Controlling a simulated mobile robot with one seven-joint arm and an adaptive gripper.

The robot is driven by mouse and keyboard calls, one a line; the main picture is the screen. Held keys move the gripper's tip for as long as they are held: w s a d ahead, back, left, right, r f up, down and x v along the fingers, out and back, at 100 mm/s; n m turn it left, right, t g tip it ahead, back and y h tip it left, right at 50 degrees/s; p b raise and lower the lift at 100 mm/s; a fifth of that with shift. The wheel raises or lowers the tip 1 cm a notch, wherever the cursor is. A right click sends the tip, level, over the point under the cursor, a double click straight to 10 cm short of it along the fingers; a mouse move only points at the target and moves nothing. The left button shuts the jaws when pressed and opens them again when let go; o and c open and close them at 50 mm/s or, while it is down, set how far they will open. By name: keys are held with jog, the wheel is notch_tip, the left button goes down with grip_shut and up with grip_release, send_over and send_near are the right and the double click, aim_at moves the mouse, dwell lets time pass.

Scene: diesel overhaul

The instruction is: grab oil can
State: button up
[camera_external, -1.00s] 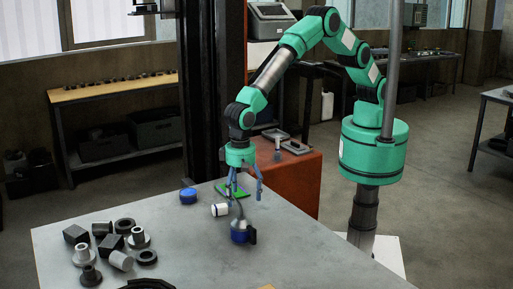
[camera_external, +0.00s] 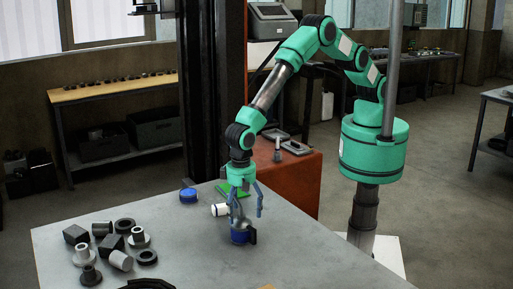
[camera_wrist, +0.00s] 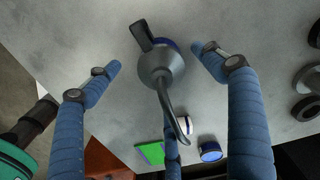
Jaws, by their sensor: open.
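The oil can (camera_external: 240,235) stands upright on the grey table, with a blue base, a grey cone top, a dark handle and a thin curved spout. In the wrist view the oil can (camera_wrist: 160,62) lies between my fingers, its spout reaching toward the camera. My gripper (camera_external: 244,212) points down just above the can, with its blue fingers spread. In the wrist view my gripper (camera_wrist: 155,58) is open, with a visible gap between the can and each side finger. Part of the spout is hidden behind the fingers in the external view.
A white cylinder (camera_external: 219,210), a blue round tin (camera_external: 188,195) and a green pad (camera_external: 230,189) lie close behind and left of the can. Several metal parts (camera_external: 121,261) cluster at the table's left. The table (camera_external: 310,255) is clear to the right.

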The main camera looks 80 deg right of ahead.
aim_at(242, 226)
jog(key=shift+f, duration=0.9)
jog(key=shift+f, duration=0.1)
jog(key=shift+d+f+p, duration=0.1)
jog(key=shift+f+p, duration=0.45)
jog(key=shift+f, duration=1.95)
jog(key=c, duration=1.8)
jog(key=shift+c, duration=0.2)
jog(key=shift+r, duration=0.2)
